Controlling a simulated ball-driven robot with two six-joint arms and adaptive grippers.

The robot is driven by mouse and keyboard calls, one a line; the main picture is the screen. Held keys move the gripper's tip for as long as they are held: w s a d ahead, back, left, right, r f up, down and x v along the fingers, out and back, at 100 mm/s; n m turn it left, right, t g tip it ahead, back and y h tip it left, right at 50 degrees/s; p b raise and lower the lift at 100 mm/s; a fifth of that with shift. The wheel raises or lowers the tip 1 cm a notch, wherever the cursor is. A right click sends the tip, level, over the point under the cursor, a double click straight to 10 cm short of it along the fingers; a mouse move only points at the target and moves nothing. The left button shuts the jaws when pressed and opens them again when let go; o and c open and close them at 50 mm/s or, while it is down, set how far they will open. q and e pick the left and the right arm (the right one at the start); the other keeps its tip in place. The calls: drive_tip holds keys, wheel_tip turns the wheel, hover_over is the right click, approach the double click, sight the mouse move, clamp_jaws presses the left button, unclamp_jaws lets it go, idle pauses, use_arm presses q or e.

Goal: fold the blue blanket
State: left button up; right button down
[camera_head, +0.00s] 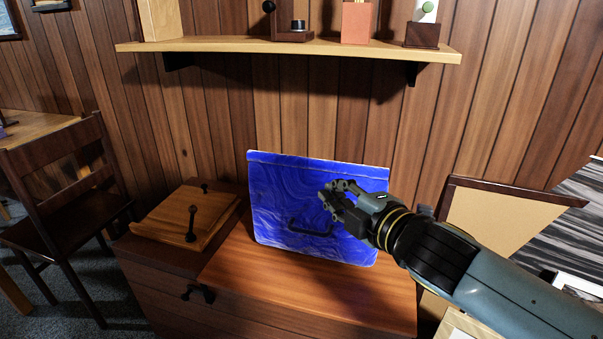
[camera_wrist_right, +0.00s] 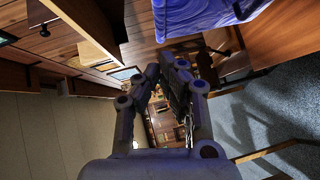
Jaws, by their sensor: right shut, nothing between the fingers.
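The blue blanket (camera_head: 285,185) shows as a flat, nearly rectangular blue sheet with wavy markings, above the wooden chest top in the head view. Its lower edge meets or overlaps the chest top; whether it is supported from behind is hidden. A dark, bent, handle-like shape shows against its lower middle. My right gripper (camera_head: 331,194) is shut and empty, in front of the blanket's right half in that view; I cannot tell whether it touches. In the right wrist view, the blanket (camera_wrist_right: 205,14) shows at the top edge, beyond my gripper (camera_wrist_right: 166,72). My left gripper is out of view.
The wooden chest (camera_head: 300,290) has a lighter board (camera_head: 180,222) with dark knobs on its left part. A shelf (camera_head: 290,46) with small objects is on the wall above. A dark chair (camera_head: 62,190) stands left; a framed panel (camera_head: 495,225) is at right.

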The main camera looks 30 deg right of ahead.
drive_tip(key=w+d, duration=0.1)
drive_tip(key=w, duration=0.3)
drive_tip(key=w+d+f+p, duration=0.1)
drive_tip(key=w, duration=0.3)
drive_tip(key=w+d+f, duration=0.1)
drive_tip(key=w, duration=0.3)
drive_tip(key=shift+w+d+p, duration=0.1)
drive_tip(key=shift+d+p, duration=0.2)
drive_tip(key=shift+p, duration=0.05)
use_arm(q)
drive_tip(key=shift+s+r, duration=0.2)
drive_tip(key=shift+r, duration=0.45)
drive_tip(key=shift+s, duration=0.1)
